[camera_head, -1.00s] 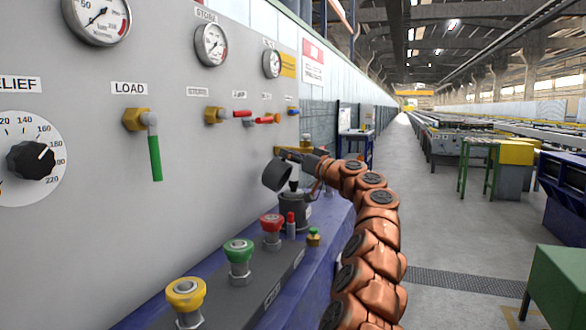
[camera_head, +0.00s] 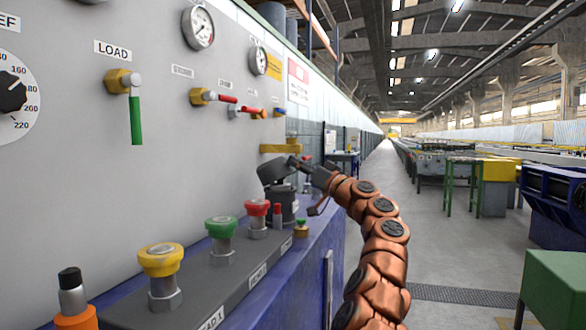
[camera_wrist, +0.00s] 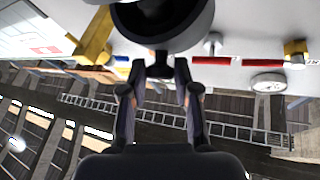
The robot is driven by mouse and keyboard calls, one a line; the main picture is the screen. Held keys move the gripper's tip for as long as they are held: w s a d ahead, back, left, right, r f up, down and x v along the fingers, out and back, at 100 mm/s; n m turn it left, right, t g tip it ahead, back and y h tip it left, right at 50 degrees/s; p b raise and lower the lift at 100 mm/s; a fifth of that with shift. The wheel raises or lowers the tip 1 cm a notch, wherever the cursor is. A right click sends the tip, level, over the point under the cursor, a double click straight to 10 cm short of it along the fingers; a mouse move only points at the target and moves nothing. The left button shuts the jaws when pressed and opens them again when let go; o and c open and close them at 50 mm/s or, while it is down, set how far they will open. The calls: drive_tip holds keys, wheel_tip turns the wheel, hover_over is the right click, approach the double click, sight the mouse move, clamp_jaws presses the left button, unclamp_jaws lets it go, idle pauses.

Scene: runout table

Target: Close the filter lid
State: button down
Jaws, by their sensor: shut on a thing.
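The filter lid (camera_head: 273,171) is a dark grey cap at the end of the blue bench, tilted just above the dark filter body (camera_head: 284,208). A gap seems to show on one side, so it does not sit flat. In the wrist view the lid (camera_wrist: 185,32) is at the top, its dark hollow underside partly showing. My gripper (camera_head: 297,163) is shut on the lid's small tab; in the wrist view the fingertips (camera_wrist: 160,72) flank that tab. My gripper and the lid partly hide the joint between lid and body.
A yellow knob (camera_head: 160,259), a green knob (camera_head: 221,227) and a red knob (camera_head: 257,208) stand along the bench in front of the filter. The grey panel (camera_head: 90,190) with valves and gauges rises on the left. The aisle (camera_head: 420,260) at right has clear floor.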

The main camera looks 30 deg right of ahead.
sight(291, 169)
drive_tip(key=shift+s+d+f+b, duration=0.2)
drive_tip(key=shift+f+b, duration=0.35)
drive_tip(key=shift+f, duration=0.25)
drive_tip(key=shift+s+d+f+b, duration=0.15)
drive_tip(key=shift+f+b, duration=0.35)
drive_tip(key=shift+f, duration=0.25)
drive_tip(key=shift+w, duration=0.1)
drive_tip(key=c, duration=0.9)
unclamp_jaws()
drive_tip(key=shift+r, duration=0.15)
